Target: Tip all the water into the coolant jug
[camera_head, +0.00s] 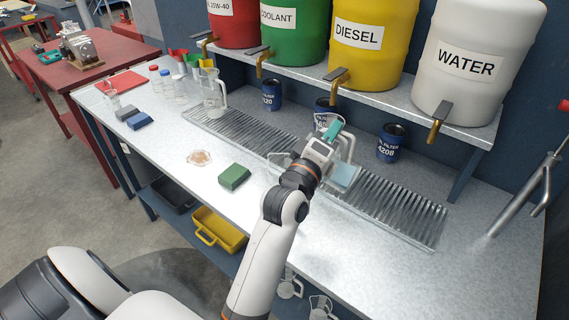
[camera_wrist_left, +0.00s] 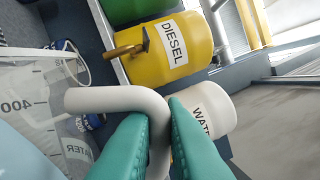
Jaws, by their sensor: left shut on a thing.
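My left gripper (camera_head: 333,130) has teal fingers and is shut on the white handle (camera_wrist_left: 120,98) of a clear measuring jug. The held jug (camera_wrist_left: 35,95) fills the left of the left wrist view, with a 400 mark and a WATER label. Pale blue water (camera_head: 343,177) shows in it low over the metal drip grate in the head view. My wrist hides part of the jug, so I cannot tell whether it touches the grate. Another clear jug (camera_head: 213,97) with a white handle stands at the grate's left end; its label is unreadable. My right gripper is not in view.
WATER (camera_head: 465,64), DIESEL (camera_head: 360,40) and COOLANT (camera_head: 290,28) drums with taps stand on the shelf above. Blue filter cans (camera_head: 391,144) stand behind the grate (camera_head: 420,222). A green block (camera_head: 234,176) and a small puddle-like patch (camera_head: 199,158) lie in front.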

